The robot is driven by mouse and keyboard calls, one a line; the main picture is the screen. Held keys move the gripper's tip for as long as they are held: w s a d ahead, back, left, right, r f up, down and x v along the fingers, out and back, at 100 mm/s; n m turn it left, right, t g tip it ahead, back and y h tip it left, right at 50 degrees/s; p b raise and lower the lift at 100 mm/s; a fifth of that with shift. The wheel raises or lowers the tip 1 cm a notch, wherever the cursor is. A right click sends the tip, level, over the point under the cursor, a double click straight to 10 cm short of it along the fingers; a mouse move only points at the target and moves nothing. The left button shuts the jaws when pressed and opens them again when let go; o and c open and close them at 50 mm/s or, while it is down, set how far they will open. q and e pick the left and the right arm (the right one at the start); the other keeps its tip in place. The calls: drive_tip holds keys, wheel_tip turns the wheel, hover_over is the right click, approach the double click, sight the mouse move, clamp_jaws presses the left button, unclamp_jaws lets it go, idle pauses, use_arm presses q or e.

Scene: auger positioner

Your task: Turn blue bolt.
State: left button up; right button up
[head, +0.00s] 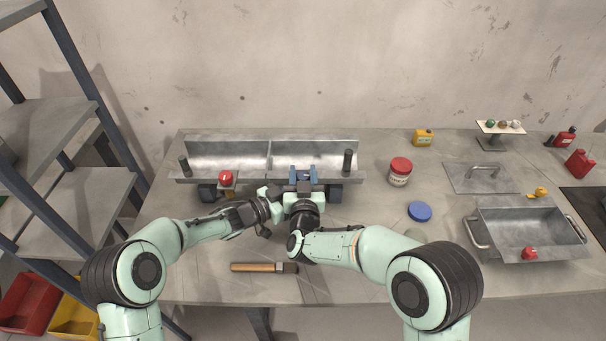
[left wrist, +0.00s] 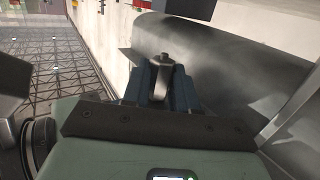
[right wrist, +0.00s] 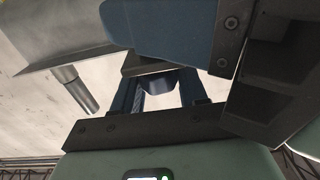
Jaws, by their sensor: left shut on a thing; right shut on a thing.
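The steel trough (head: 225,160) of the auger positioner stands at the back of the table. Blue parts (head: 303,174) show at its front right; the blue bolt cannot be told apart there. My right gripper (head: 303,191) is just in front of them. In the right wrist view its fingers are shut on a dark blue piece (right wrist: 158,82), apparently the blue bolt, below a larger blue part (right wrist: 165,28). My left gripper (head: 273,194) is close beside it, on the left. In the left wrist view its fingers are shut on a grey metal piece (left wrist: 162,68); the hold is partly hidden.
A red knob (head: 226,177) sits at the trough's front left. A wooden-handled brush (head: 262,267) lies near the table's front edge. A red-lidded jar (head: 400,172), a blue lid (head: 420,211) and a metal tray (head: 528,226) stand to the right. Shelves (head: 75,205) are on the left.

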idle(0.6)
drive_tip(key=o, duration=0.9)
drive_tip(key=shift+o, duration=0.2)
drive_tip(key=s, duration=1.2)
drive_tip(key=shift+d, duration=0.2)
